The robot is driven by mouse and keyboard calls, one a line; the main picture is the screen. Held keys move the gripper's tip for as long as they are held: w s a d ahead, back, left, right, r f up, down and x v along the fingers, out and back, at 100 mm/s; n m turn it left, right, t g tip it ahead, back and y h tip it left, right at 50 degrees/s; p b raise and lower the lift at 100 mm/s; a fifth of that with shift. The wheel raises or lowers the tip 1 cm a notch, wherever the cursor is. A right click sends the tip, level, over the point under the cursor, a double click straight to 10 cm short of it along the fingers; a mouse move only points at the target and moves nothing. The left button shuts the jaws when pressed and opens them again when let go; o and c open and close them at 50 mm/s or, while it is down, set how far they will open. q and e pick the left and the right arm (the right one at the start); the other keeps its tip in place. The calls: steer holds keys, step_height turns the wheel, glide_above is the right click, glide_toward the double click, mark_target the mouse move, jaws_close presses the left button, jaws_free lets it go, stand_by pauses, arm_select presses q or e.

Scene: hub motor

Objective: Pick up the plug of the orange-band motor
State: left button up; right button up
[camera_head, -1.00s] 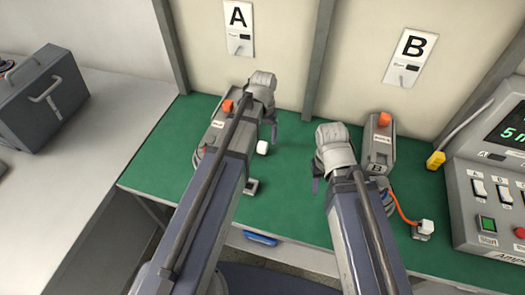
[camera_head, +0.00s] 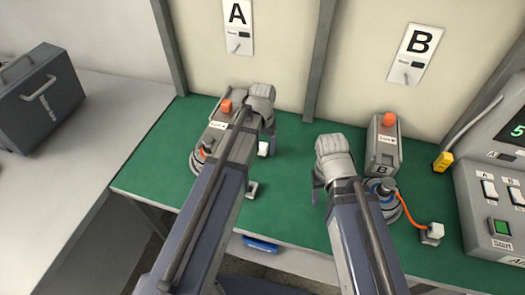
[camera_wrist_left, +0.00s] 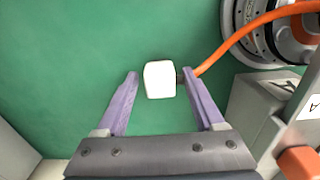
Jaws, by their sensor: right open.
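A white plug (camera_wrist_left: 159,79) lies on the green mat, with an orange cable running to a round motor (camera_wrist_left: 265,30) in the left wrist view. In the head view the plug (camera_head: 263,148) is beside my left gripper (camera_head: 270,133), and this motor (camera_head: 200,157) is mostly hidden behind my left arm. My left gripper (camera_wrist_left: 162,76) is open, its purple fingers on either side of the plug; I cannot tell how far they reach down. My right gripper (camera_head: 317,190) is open above the mat. Another motor (camera_head: 385,200) with a blue band has its own white plug (camera_head: 432,233).
Grey box A (camera_head: 215,130) and grey box B (camera_head: 383,150) stand at the back, each with an orange button. A control panel (camera_head: 490,200) is at the right. A grey case (camera_head: 40,95) stands on the left table.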

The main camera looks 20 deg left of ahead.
mark_target(263, 145)
arm_select(q)
jaws_close()
stand_by(0.3)
arm_select(e)
steer(key=shift+r, duration=0.1)
stand_by(0.4)
arm_select(q)
step_height(263, 145, up, 10)
steer(key=p, duration=1)
arm_select(e)
step_height(263, 145, up, 10)
arm_select(q)
steer(key=shift+w, duration=0.1)
